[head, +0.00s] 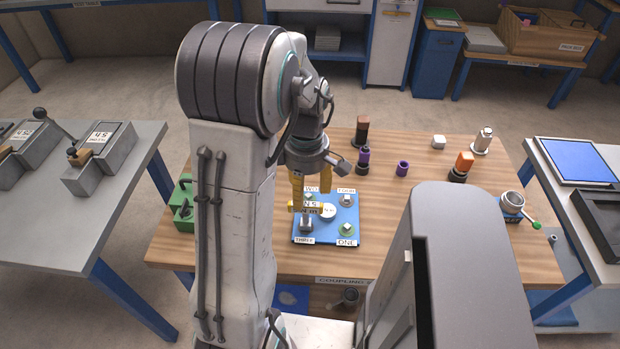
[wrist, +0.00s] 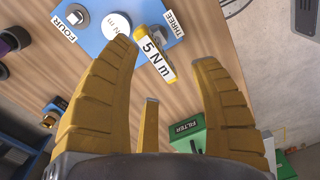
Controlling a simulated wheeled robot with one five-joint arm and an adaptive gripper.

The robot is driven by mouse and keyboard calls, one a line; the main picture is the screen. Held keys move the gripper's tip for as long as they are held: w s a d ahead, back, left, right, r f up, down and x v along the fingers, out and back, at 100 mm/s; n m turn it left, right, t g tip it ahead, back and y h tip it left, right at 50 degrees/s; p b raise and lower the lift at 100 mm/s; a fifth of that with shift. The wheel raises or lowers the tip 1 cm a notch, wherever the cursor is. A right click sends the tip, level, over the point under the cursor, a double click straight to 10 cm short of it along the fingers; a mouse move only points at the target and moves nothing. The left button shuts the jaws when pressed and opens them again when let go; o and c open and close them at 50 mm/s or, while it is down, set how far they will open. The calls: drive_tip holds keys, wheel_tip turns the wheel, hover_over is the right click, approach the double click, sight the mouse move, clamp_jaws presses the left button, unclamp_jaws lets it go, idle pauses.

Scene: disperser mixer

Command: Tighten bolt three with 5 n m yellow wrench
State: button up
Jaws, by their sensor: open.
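The blue plate (head: 328,230) lies on the wooden table, with labels ONE, TWO, THREE and FOUR at its corners. The yellow wrench, marked 5 N m, (wrist: 155,55) is at the THREE side of the plate; it also shows in the head view (head: 312,207).
A green FILTER box (wrist: 188,135) stands near the table's left edge. Dark, purple and orange-topped pieces (head: 363,158) stand toward the back and right. Bare wood (head: 430,165) lies between.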

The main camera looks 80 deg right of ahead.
sight(308, 203)
drive_tip(key=n, duration=0.1)
drive_tip(key=d+n, duration=0.1)
drive_tip(key=n, duration=0.1)
drive_tip(key=shift+f, duration=3.7)
drive_tip(key=shift+o, duration=0.2)
drive_tip(key=shift+a, duration=0.1)
clamp_jaws()
drive_tip(key=m+b, duration=0.1)
drive_tip(key=m, duration=0.2)
drive_tip(key=shift+s+a+f+m, duration=0.1)
drive_tip(key=shift+m, duration=1)
